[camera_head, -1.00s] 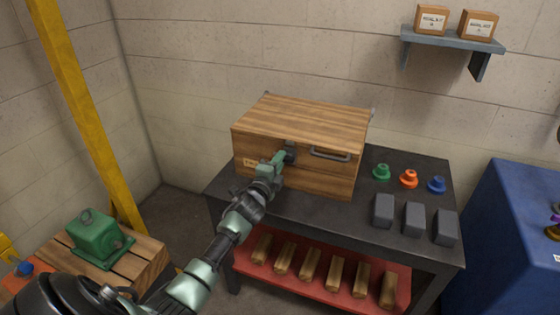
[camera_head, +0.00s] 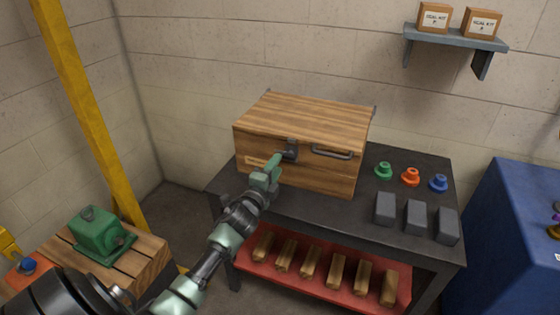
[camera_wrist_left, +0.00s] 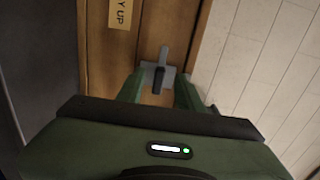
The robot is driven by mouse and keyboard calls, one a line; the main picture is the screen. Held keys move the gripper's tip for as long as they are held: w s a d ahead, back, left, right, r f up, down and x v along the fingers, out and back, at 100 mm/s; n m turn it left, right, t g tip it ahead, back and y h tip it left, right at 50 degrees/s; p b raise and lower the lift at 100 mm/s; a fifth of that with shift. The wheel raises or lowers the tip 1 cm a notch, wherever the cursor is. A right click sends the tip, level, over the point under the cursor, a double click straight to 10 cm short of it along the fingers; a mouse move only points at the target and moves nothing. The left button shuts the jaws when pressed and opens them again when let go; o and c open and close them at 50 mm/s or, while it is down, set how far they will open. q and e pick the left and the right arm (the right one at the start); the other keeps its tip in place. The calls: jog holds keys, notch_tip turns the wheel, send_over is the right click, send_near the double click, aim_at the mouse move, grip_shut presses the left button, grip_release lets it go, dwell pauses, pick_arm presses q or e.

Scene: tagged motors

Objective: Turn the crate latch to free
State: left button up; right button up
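The wooden crate (camera_head: 300,124) stands on the dark workbench with its lid down. Its dark metal latch (camera_head: 291,149) is on the front face, left of the bar handle (camera_head: 331,153). In the left wrist view the latch (camera_wrist_left: 159,76) shows as a grey plate with a dark knob or lever. My left gripper (camera_head: 279,160) is just in front of and slightly below the latch. In the left wrist view its green fingers (camera_wrist_left: 159,91) are apart, one on each side of the latch, with nothing visibly gripped. My right gripper is not in view.
Green, orange and blue knobs (camera_head: 411,176) and several grey blocks (camera_head: 416,216) lie right of the crate. The red lower shelf (camera_head: 325,284) holds wooden blocks. A green motor (camera_head: 97,236) sits on a pallet at left. A blue cabinet (camera_head: 510,240) stands at right.

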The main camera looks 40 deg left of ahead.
pick_arm(q)
jog(key=shift+v, duration=1.55)
